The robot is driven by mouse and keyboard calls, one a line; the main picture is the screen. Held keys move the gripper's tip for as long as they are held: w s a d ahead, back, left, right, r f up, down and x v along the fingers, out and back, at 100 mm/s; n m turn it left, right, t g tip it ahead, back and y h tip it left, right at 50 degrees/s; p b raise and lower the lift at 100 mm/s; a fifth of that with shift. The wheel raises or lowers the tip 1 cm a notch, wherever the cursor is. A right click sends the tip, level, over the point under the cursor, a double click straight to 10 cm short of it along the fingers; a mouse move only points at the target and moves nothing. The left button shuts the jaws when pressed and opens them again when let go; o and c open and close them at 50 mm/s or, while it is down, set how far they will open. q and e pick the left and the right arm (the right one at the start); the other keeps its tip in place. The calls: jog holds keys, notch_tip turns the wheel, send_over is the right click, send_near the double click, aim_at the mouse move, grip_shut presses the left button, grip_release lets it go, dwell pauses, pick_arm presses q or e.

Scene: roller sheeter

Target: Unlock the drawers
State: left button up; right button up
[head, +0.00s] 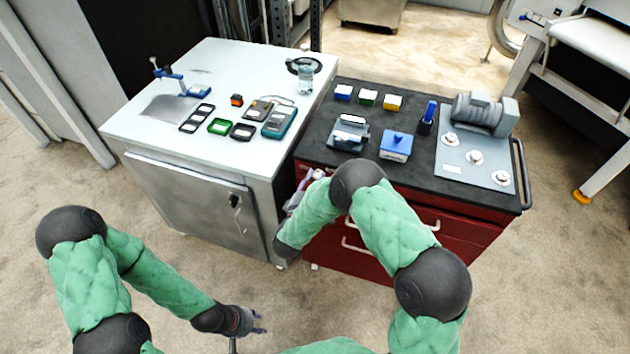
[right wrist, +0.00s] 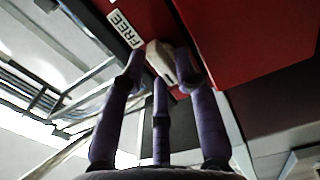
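The red drawer cabinet (head: 440,222) has a dark top and pale drawer handles. In the right wrist view a pale block (right wrist: 160,60), perhaps the lock's knob, sits on the red front (right wrist: 150,18) beside a label reading FREE (right wrist: 125,29). My right gripper (right wrist: 160,68) has its fingers on either side of this block; whether they press on it is unclear. In the head view my right gripper (head: 303,188) is at the cabinet's left front edge, partly hidden by my arm. My left gripper (head: 258,321) is open and empty, low over the floor.
A white cabinet (head: 200,142) with small devices on top stands left of the red one, with a narrow gap between. Boxes, a blue container (head: 396,145) and a grey machine (head: 485,115) stand on the dark top. The floor in front is clear.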

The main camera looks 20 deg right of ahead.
grip_shut()
jog(key=shift+m, duration=0.3)
jog(key=m, duration=0.3)
jog(key=shift+s, duration=0.1)
jog(key=m, duration=0.3)
jog(key=shift+d+f+m+b, duration=0.1)
jog(key=shift+f+m+b, duration=0.05)
jog(key=shift+m+b, duration=0.2)
jog(key=m+b, duration=0.1)
jog(key=m, duration=0.4)
jog(key=shift+s+f, duration=0.1)
jog(key=m+b, duration=0.2)
jog(key=m, duration=0.3)
jog(key=shift+f+m, duration=0.1)
jog(key=shift+m, duration=0.15)
